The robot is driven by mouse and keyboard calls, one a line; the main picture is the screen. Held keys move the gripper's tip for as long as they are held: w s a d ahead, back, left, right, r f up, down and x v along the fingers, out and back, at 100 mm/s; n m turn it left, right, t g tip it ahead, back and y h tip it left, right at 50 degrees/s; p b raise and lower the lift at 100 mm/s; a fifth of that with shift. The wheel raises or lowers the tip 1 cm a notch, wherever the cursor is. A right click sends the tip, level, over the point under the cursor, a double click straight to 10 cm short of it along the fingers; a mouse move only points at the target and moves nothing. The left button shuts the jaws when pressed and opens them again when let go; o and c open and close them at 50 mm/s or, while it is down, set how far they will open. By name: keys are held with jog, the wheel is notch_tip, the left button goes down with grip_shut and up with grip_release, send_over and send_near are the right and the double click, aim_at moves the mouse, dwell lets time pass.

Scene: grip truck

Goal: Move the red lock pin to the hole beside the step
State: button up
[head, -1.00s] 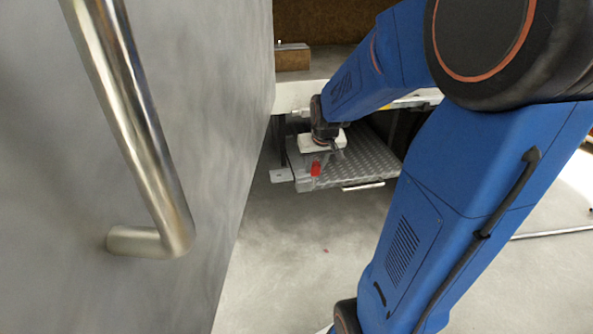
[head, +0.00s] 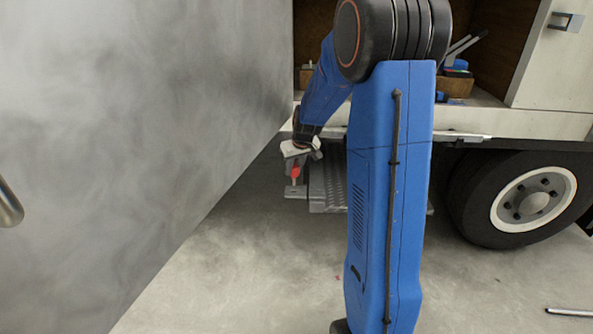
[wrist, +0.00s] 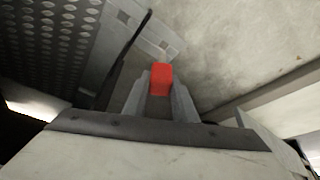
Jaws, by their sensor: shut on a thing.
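The red lock pin (head: 296,172) is between the fingers of my gripper (head: 294,170), which is shut on it in the air. In the wrist view the red pin (wrist: 161,79) stands between the grey fingertips (wrist: 160,90). The ridged metal step (head: 328,188) is below the truck bed, partly behind my arm; it also shows in the wrist view (wrist: 48,42). A light grey plate (head: 295,192) juts out at the left of the step. In the wrist view this plate (wrist: 143,32) has two dark square marks, apart from the pin. I cannot tell whether they are open holes.
A large grey door panel (head: 140,120) with a metal handle (head: 10,205) fills the left. The truck wheel (head: 530,198) is at the right. Open concrete floor (head: 240,275) lies in front. Boxes with tools (head: 455,85) sit in the truck bed.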

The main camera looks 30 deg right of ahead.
aim_at(295, 179)
jog(key=shift+w+f, duration=0.25)
jog(key=shift+f, duration=3.3)
jog(key=shift+f, duration=0.25)
jog(key=o, duration=1.2)
jog(key=shift+c, duration=0.2)
jog(key=shift+r, duration=0.1)
jog(key=v, duration=1.7)
jog(key=shift+s+r, duration=0.1)
jog(key=shift+r, duration=0.05)
